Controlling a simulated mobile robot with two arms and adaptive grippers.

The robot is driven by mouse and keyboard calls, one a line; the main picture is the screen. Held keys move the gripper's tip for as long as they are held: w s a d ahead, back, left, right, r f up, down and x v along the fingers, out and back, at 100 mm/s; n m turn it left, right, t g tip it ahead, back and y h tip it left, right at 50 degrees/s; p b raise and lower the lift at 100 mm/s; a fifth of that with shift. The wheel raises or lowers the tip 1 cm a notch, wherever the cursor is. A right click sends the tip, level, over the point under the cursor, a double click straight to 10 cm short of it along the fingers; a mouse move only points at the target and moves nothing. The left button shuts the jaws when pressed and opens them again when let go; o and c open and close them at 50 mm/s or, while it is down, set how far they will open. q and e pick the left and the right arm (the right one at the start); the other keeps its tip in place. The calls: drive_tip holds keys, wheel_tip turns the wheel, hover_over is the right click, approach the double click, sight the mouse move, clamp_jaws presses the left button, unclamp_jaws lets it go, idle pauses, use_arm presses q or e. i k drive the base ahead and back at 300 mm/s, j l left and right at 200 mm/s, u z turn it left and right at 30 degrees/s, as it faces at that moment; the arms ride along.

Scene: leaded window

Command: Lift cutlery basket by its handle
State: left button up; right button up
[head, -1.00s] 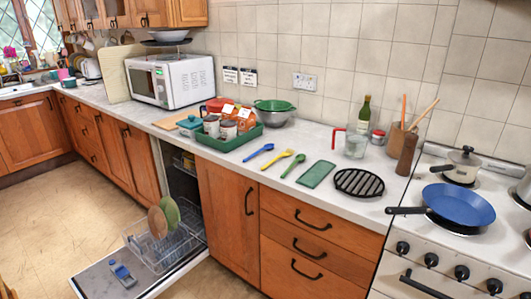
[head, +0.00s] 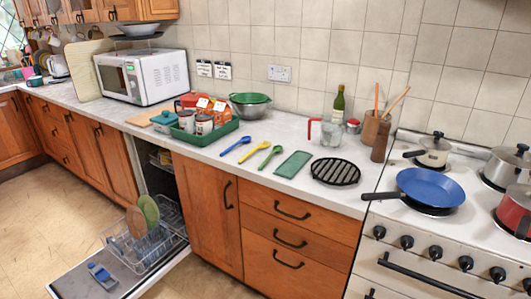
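No cutlery basket can be made out for certain. The open dishwasher at the lower left has its door (head: 72,283) folded down. Its pulled-out wire rack (head: 168,246) holds a green plate (head: 149,209) and a tan plate (head: 136,222), both on edge. A small blue and grey item (head: 102,276) lies on the door in front of the rack; I cannot tell what it is. The inside of the dishwasher is dark and partly hidden by the cabinet. Neither of my grippers is in view.
The counter holds a green tray (head: 207,138) with jars and cartons, several coloured utensils and a black trivet (head: 335,172). A blue pan (head: 431,187) sits on the white stove at right. Bare floor (head: 50,205) lies left of the dishwasher door.

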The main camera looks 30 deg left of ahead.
sight(152, 241)
drive_tip(key=l+u, duration=0.1)
drive_tip(key=u, duration=1.9)
drive_tip(key=i+j, duration=0.2)
drive_tip(key=i, duration=0.2)
drive_tip(key=i+j, duration=0.2)
drive_tip(key=i, duration=0.15)
drive_tip(key=i+j, duration=0.2)
drive_tip(key=i, duration=0.2)
